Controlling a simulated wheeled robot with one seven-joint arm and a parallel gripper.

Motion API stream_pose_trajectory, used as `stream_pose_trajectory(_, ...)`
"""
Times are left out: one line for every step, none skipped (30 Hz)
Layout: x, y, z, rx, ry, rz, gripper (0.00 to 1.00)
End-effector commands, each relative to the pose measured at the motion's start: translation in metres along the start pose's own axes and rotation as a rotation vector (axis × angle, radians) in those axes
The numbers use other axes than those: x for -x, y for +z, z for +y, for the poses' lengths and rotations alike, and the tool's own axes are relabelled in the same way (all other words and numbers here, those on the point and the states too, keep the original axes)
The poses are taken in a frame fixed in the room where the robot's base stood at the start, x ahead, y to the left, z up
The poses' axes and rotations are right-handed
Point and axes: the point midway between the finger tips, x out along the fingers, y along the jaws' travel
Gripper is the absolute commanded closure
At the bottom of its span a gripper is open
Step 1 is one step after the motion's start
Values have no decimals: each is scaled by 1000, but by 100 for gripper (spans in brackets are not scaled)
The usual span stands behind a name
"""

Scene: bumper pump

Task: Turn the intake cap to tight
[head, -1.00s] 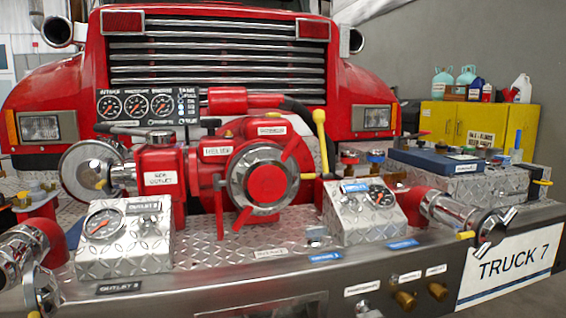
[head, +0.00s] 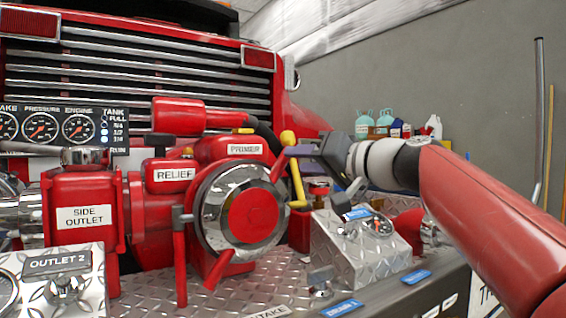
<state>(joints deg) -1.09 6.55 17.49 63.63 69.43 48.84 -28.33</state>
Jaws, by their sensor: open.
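The intake cap is a large chrome ring with a red centre (head: 252,217) on the red pump front. Red lugs stick out from its rim, one at the upper right and one at the lower left. My gripper (head: 312,176) comes in from the right, just beyond the cap's upper right rim. Its jaws are open. One finger reaches left close to the upper right lug; whether they touch I cannot tell.
A yellow-knobbed lever (head: 296,175) stands right behind my finger. A diamond-plate gauge box (head: 355,250) sits below my gripper. The side outlet (head: 85,217) and relief valve (head: 172,175) stand left of the cap. A red cylinder (head: 180,115) lies above.

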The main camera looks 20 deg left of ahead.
Motion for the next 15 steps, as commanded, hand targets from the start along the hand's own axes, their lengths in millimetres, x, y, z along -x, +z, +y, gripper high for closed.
stream_pose_trajectory(-10, -2, -2, -2, -3, -2, 60)
stream_pose_trajectory(-15, -2, -2, -2, -3, -4, 60)
stream_pose_trajectory(-22, -2, -2, -2, -2, -3, 60)
stream_pose_trajectory(-26, -2, -2, -2, -2, -3, 60)
stream_pose_trajectory(-31, -1, -2, -1, -2, -4, 60)
stream_pose_trajectory(-37, -2, -2, 0, -1, -2, 60)
stream_pose_trajectory(-40, -2, -2, -1, -1, -2, 60)
stream_pose_trajectory(-44, -1, -2, -1, -1, -3, 60)
stream_pose_trajectory(-48, -1, -1, -1, 0, -3, 60)
stream_pose_trajectory(-50, -1, -1, 0, 1, -2, 60)
stream_pose_trajectory(-52, -1, -1, 1, 1, -2, 60)
stream_pose_trajectory(-54, 0, -1, 1, 1, -2, 60)
stream_pose_trajectory(-56, 0, -1, 1, 1, -2, 60)
stream_pose_trajectory(-56, 0, -1, 1, 1, -2, 60)
stream_pose_trajectory(-57, 0, 0, 1, 1, -1, 60)
